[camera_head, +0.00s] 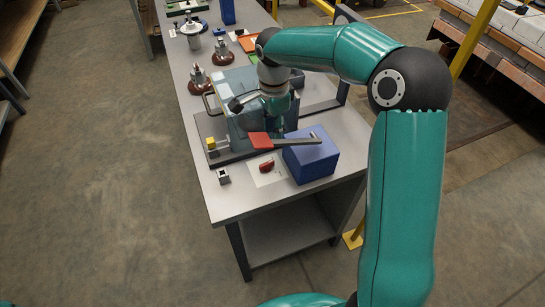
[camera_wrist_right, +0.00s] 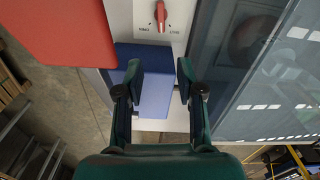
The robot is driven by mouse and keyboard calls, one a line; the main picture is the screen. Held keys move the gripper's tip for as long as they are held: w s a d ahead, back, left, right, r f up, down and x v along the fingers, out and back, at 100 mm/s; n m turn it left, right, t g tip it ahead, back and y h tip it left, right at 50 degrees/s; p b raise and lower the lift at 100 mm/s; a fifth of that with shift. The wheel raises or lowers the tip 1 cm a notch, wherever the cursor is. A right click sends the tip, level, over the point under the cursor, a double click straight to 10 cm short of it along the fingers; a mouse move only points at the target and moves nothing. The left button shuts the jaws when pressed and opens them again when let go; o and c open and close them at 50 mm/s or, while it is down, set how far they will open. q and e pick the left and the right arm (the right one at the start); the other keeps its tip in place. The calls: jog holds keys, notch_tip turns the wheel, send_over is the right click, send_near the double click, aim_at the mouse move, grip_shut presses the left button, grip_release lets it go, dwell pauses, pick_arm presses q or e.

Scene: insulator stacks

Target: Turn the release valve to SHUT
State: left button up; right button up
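The release valve is a red knob (camera_head: 267,166) on a white plate (camera_head: 268,178) near the front of the bench. In the right wrist view the knob (camera_wrist_right: 160,15) stands near the top edge, its long grip running roughly up and down the picture. Small labels sit to either side of it, too small to read surely. My right gripper (camera_wrist_right: 163,82) is open and empty, with a blue block (camera_wrist_right: 155,105) behind its fingers. In the head view it (camera_head: 279,103) is beside the clear guard, beyond the knob and apart from it. My left gripper is not in view.
A red-handled lever (camera_head: 258,139) reaches toward the blue block (camera_head: 312,158), close to the knob. A clear guard (camera_head: 232,82) stands behind. A small grey block (camera_head: 223,176) is left of the plate. Brown insulators (camera_head: 198,80) stand farther back. The bench's front corner is bare.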

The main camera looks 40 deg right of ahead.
aim_at(272, 161)
notch_tip(272, 161, down, 13)
jog(key=shift+w+a+f+p, duration=0.1)
jog(key=shift+f+p, duration=0.1)
jog(key=shift+p, duration=0.4)
